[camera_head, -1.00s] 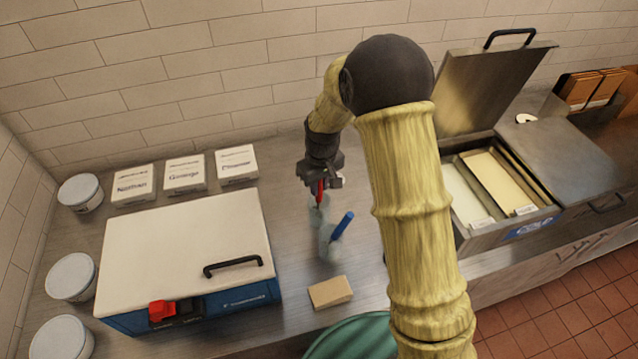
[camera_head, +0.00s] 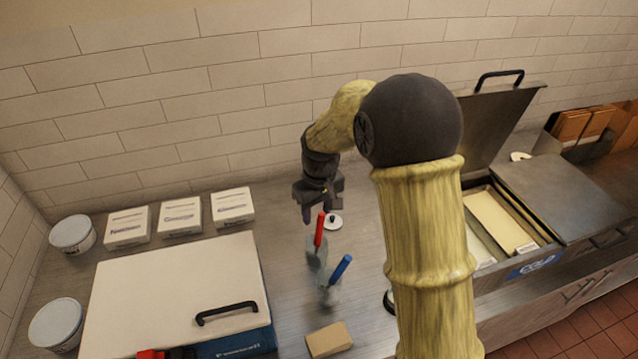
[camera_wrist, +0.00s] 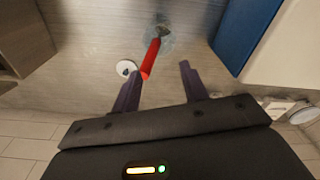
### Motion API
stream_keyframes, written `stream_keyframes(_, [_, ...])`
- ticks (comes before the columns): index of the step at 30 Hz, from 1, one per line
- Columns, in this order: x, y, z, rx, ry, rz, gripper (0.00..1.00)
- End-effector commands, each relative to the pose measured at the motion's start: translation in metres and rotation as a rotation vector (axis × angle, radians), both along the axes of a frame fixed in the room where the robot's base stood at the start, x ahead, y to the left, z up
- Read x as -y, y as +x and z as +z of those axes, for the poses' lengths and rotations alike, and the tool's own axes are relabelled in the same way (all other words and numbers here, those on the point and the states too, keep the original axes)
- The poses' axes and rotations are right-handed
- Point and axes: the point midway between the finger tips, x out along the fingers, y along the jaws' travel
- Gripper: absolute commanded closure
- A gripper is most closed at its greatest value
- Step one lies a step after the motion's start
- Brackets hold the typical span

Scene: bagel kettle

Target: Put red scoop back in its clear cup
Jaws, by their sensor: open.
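The red scoop (camera_head: 319,230) stands with its handle up in a clear cup (camera_head: 316,256) on the steel counter. In the wrist view, the red handle (camera_wrist: 151,58) points toward me and its lower end is in the clear cup (camera_wrist: 160,38). My gripper (camera_head: 319,214) is open and empty, just above and behind the handle. In the wrist view, its two fingers (camera_wrist: 158,82) are apart, with the handle's top between and beyond them. A blue-handled scoop (camera_head: 341,268) stands tilted in a second clear cup (camera_head: 329,294) nearer the front.
A small white lid with a dark knob (camera_head: 333,221) lies beside the red scoop. A large blue bin with a white lid (camera_head: 175,292) is at left. White boxes (camera_head: 180,216) line the back. A tan block (camera_head: 329,340) lies in front. An open steel well (camera_head: 500,225) is at right.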

Motion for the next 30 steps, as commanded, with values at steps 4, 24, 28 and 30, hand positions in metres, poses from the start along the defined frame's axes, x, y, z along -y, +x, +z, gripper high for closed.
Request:
stream_keyframes(4, [0.001, -0.001, 0.030, 0.005, 0.003, -0.001, 0.56])
stream_keyframes(24, [0.005, -0.007, 0.106, 0.000, 0.000, -0.001, 0.56])
stream_keyframes(28, [0.005, -0.007, 0.105, 0.000, 0.000, -0.001, 0.56])
stream_keyframes(30, [0.005, -0.007, 0.105, 0.000, 0.000, -0.001, 0.56])
